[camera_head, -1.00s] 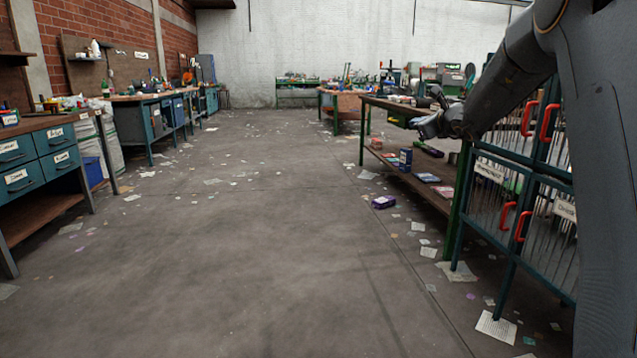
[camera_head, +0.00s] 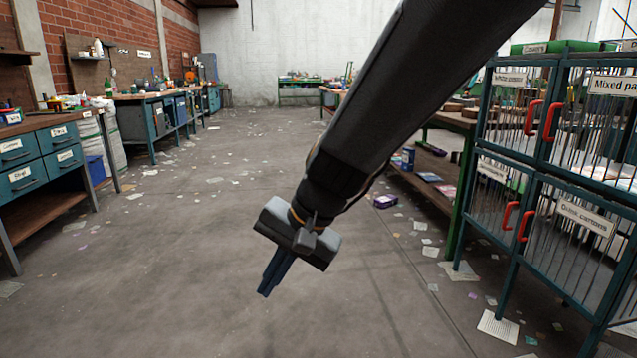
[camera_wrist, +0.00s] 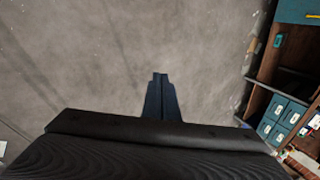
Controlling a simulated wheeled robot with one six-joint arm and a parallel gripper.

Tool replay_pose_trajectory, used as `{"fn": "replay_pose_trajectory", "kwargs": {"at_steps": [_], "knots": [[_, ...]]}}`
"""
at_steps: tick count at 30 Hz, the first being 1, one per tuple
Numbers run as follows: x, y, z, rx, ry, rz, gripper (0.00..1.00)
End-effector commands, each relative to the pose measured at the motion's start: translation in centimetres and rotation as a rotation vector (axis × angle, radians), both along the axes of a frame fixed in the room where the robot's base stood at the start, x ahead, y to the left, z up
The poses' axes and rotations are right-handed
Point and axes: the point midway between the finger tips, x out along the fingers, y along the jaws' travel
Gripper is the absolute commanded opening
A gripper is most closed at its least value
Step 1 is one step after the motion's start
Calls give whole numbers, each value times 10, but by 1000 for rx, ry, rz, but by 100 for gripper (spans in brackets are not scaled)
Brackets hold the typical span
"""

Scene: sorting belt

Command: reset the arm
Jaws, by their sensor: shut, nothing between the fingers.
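My gripper (camera_head: 268,284) hangs at the end of my arm in the middle of the head view, pointing down and slightly left over open floor. Its fingers are together with nothing between them. In the wrist view the closed fingers (camera_wrist: 160,80) point at bare grey floor (camera_wrist: 130,45). My forearm crosses the head view from upper right to centre and hides part of the back workbenches.
Barred teal cages (camera_head: 505,130) with red handles stand at the right, beside a bench with a lower shelf (camera_head: 425,190). Drawer cabinets (camera_head: 40,160) line the left. The central floor is clear except for paper scraps.

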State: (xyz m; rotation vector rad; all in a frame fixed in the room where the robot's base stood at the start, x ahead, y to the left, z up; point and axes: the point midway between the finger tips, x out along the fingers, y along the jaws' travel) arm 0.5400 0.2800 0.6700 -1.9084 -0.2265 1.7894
Motion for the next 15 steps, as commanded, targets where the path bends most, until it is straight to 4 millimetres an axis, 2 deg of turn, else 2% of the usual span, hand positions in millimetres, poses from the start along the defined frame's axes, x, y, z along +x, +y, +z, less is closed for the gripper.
{"fn": "replay_pose_trajectory", "kwargs": {"at_steps": [1, 3, 6, 9, 15], "knots": [[-27, -1, -8, -50, -10, 98, 0], [-55, -8, -18, -112, -25, 212, 0], [-86, -18, -29, -185, -43, 353, 0], [-112, -30, -38, -249, -61, 478, 0], [-151, -54, -51, -356, -95, 695, 0]]}}
